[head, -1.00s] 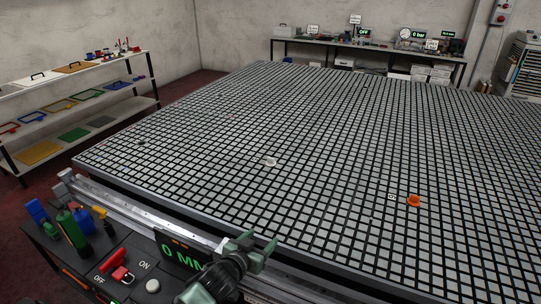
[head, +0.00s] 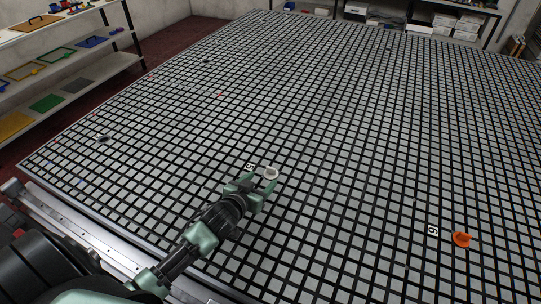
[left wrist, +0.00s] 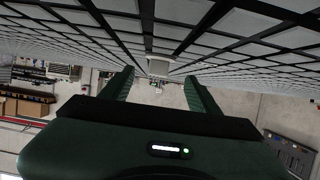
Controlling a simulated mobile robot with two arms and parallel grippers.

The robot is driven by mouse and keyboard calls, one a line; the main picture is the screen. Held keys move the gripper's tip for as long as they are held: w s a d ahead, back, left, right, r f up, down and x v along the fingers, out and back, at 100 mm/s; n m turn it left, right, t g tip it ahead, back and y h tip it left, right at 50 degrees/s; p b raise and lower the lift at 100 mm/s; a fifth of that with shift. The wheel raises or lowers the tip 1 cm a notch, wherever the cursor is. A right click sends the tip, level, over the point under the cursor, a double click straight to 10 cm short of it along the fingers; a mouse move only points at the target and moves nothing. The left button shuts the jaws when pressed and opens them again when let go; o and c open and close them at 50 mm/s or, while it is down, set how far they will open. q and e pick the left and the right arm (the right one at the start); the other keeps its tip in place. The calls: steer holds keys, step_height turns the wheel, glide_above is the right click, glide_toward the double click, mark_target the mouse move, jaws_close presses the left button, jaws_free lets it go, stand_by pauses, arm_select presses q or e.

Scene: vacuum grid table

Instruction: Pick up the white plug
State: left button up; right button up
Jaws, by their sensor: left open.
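The white plug (head: 271,172) stands on the grid table near the middle of the head view. My left gripper (head: 261,180) is open, with its fingertips right at the plug. In the left wrist view, which looks upside down, the plug (left wrist: 158,67) shows between and just beyond the two green fingers (left wrist: 158,84). I cannot tell whether either finger touches it. My right gripper is not in view.
An orange plug (head: 462,239) sits on the grid table (head: 345,130) to the right, beside a small number label (head: 433,231). Another label (head: 250,167) is close to my left gripper. The metal rail (head: 95,232) runs along the near edge. The grid around is mostly clear.

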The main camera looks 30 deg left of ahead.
mark_target(270, 171)
arm_select(q)
steer(key=x, duration=0.2)
steer(key=shift+w+r, duration=0.15)
steer(key=shift+w, duration=0.35)
steer(key=p+x, duration=0.1)
steer(key=x, duration=0.3)
steer(key=shift+w, duration=0.45)
steer(key=shift+s, duration=0.1)
steer(key=shift+c, duration=0.5)
steer(key=c, duration=1.2)
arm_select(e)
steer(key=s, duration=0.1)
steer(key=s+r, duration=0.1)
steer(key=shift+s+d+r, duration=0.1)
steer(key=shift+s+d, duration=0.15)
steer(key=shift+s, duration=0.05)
